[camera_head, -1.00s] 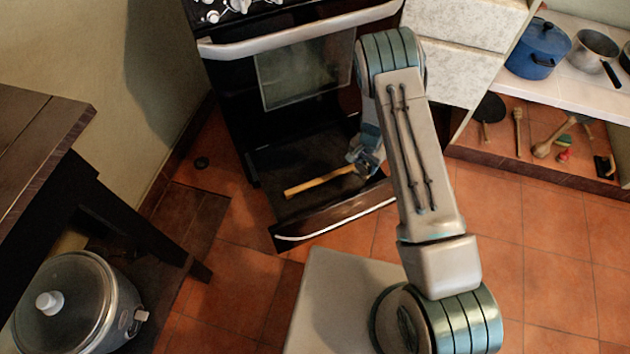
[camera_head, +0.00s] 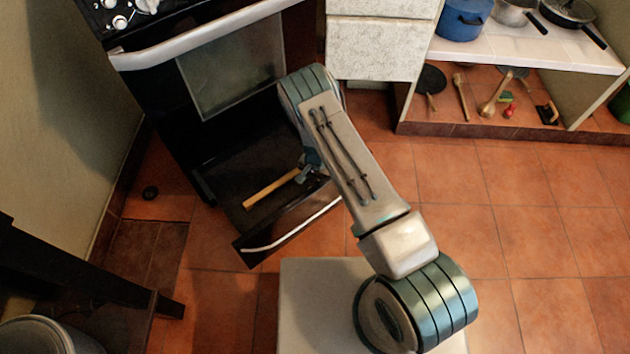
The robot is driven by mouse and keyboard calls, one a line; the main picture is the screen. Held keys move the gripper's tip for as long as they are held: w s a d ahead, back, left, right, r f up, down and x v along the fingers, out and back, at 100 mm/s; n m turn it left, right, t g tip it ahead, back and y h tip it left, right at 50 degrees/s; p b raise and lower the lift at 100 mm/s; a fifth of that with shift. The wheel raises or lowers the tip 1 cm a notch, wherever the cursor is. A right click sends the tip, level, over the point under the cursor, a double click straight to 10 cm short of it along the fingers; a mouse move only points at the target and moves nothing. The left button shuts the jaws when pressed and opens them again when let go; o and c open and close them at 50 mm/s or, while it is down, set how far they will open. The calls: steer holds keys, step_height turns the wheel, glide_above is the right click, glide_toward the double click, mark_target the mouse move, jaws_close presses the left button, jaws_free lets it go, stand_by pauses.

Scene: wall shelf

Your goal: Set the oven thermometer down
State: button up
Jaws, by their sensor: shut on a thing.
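My gripper (camera_head: 309,172) is low over the oven's open bottom drawer, mostly hidden behind my own arm. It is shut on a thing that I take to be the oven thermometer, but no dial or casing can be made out. A light wooden handle (camera_head: 270,190) lies slanted over the drawer (camera_head: 228,172), with its upper right end close to my gripper. I cannot tell whether they touch. What is at that end is too small and covered to tell.
The black oven (camera_head: 160,88) with its glass door (camera_head: 232,66) stands behind the drawer. The drawer's front (camera_head: 290,230) juts out over the tiled floor. A shelf (camera_head: 520,50) with pots is at the upper right. A dark table (camera_head: 60,265) is at the left. The floor at right is clear.

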steer(key=shift+f, duration=0.2)
steer(key=o, duration=1)
steer(key=shift+r, duration=0.1)
step_height(320, 180, up, 29)
steer(key=d+n+y+p, duration=0.1)
steer(key=d+p, duration=0.1)
steer(key=p, duration=0.2)
steer(key=s+d+r+n, duration=0.1)
steer(key=s+d+r, duration=0.15)
steer(key=r, duration=0.35)
steer(key=s+d+r+n, duration=0.1)
steer(key=s+d+r, duration=0.15)
steer(key=r, duration=0.45)
steer(key=s+d+r+n, duration=0.1)
steer(key=s+d+r, duration=0.1)
steer(key=s+r, duration=0.2)
steer(key=s+d+r+n, duration=0.1)
steer(key=s+d+r, duration=0.2)
steer(key=s, duration=0.6)
steer(key=s+d+r+n+t+h, duration=0.1)
steer(key=s+d+r, duration=0.1)
steer(key=s+r, duration=0.3)
steer(key=shift+s+d+r, duration=0.15)
steer(key=shift+s+d, duration=0.2)
steer(key=shift+s, duration=0.4)
